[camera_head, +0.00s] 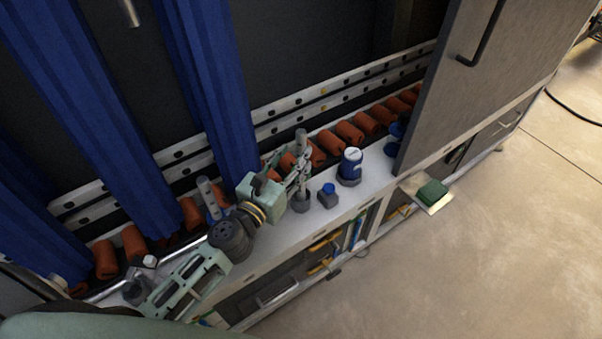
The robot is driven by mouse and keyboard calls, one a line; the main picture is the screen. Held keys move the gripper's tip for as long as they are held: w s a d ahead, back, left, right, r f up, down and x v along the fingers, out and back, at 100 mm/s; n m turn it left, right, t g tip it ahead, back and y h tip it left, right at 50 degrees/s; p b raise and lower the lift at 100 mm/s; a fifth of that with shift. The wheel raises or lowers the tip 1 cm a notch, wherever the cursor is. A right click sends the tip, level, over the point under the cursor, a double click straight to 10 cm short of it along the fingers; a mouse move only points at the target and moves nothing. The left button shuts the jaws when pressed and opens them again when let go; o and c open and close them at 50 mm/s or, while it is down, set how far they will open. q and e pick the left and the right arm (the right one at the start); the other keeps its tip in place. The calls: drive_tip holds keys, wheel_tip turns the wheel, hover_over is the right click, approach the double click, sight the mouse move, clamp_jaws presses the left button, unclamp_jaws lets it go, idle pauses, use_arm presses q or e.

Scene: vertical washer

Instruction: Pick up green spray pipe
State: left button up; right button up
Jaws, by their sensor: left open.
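A grey-green upright pipe (301,144) stands in a round dark holder (301,204) on the white ledge; I take it for the green spray pipe, though its colour is dull here. My left gripper (301,174) is open, with its fingers at the pipe's middle. I cannot tell whether they touch it. The fingers hide part of the pipe. A second upright pipe with a blue part (209,194) stands to the left, behind my left arm. My right gripper is not in view.
A small blue-topped item (328,192) and a blue can with a white lid (350,165) stand just right of the pipe. Blue curtains (205,80) hang behind at left. A grey door panel (480,75) is at right. A green block (432,193) sits on a small shelf.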

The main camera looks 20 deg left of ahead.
sight(299, 152)
use_arm(q)
drive_tip(key=w, duration=0.2)
drive_tip(key=w+d, duration=0.1)
drive_tip(key=w, duration=0.1)
drive_tip(key=shift+f, duration=0.1)
drive_tip(key=shift+s, duration=0.1)
drive_tip(key=shift+c, duration=0.3)
clamp_jaws()
